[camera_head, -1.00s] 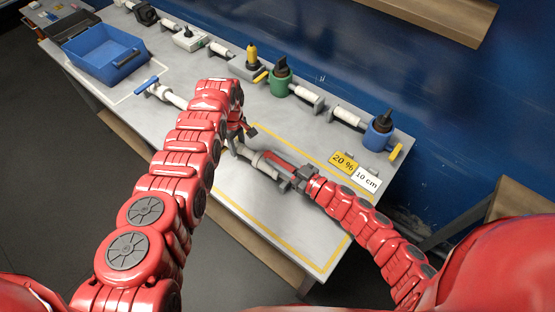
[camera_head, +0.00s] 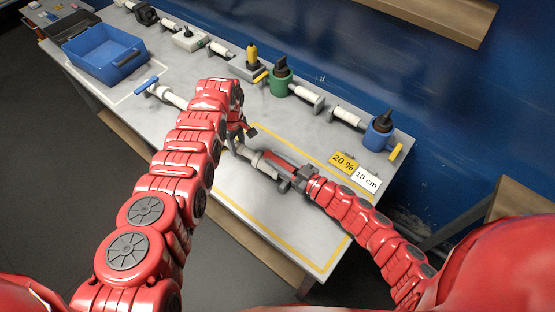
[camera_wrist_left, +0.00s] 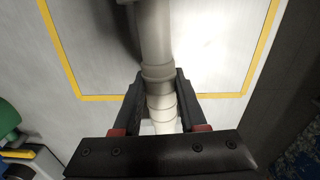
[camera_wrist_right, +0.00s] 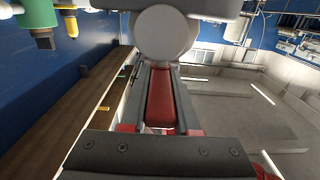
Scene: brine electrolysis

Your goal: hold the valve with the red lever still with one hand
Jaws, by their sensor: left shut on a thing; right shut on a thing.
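The valve (camera_head: 262,166) is a grey-white pipe piece with a red lever (camera_head: 281,160), lying inside the yellow-outlined area. In the left wrist view its pale pipe body (camera_wrist_left: 157,40) runs between my left fingers. My left gripper (camera_wrist_left: 158,78) is shut on this body, near a collar. In the head view my left arm partly hides that grip. My right gripper (camera_head: 300,180) is at the lever's end. In the right wrist view the red lever (camera_wrist_right: 160,98) lies between the fingers of my right gripper (camera_wrist_right: 159,68), which is shut on it. A round grey end is just beyond.
A yellow and white label (camera_head: 354,172) reads "20 %" and "10 cm". A blue bin (camera_head: 103,55) is at the back left. The near yellow-outlined surface is clear.

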